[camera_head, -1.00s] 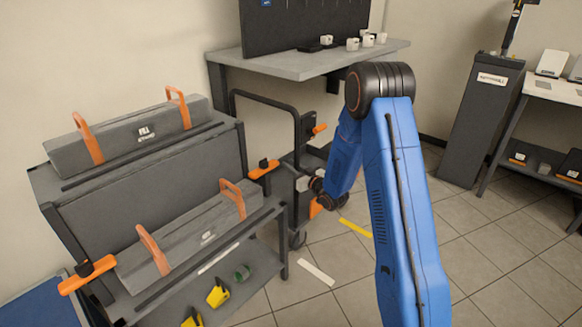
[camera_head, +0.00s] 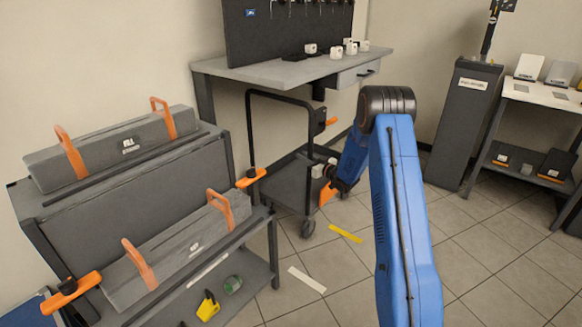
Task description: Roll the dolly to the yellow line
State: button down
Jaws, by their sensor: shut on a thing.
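The dolly (camera_head: 292,187) is a low dark platform on casters with a tall black hoop handle. It stands in front of the workbench, left of my arm. My gripper (camera_head: 326,183), with orange showing at its end, is at the dolly's near right side, low by the platform. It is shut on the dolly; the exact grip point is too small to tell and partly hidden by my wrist. The yellow line (camera_head: 345,233) is a short strip on the tiled floor, right of and nearer than the dolly's front caster (camera_head: 307,229). The caster is apart from it.
A grey rack (camera_head: 130,200) with orange-handled cases fills the left. A white strip (camera_head: 307,280) lies on the floor nearer me. The workbench (camera_head: 270,75) with mugs stands behind the dolly. A dark pillar (camera_head: 467,125) and side table (camera_head: 545,92) are right. Floor tiles at right are clear.

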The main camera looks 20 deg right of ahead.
jog(key=w+d, duration=1.2)
jog(key=d, duration=0.5)
jog(key=shift+w+d, duration=0.25)
jog(key=shift+w, duration=0.15)
jog(key=c, duration=1.6)
grip_release()
jog(key=shift+o, duration=0.2)
jog(key=shift+s, duration=0.15)
jog(key=v, duration=1.7)
jog(key=shift+s+d, duration=0.1)
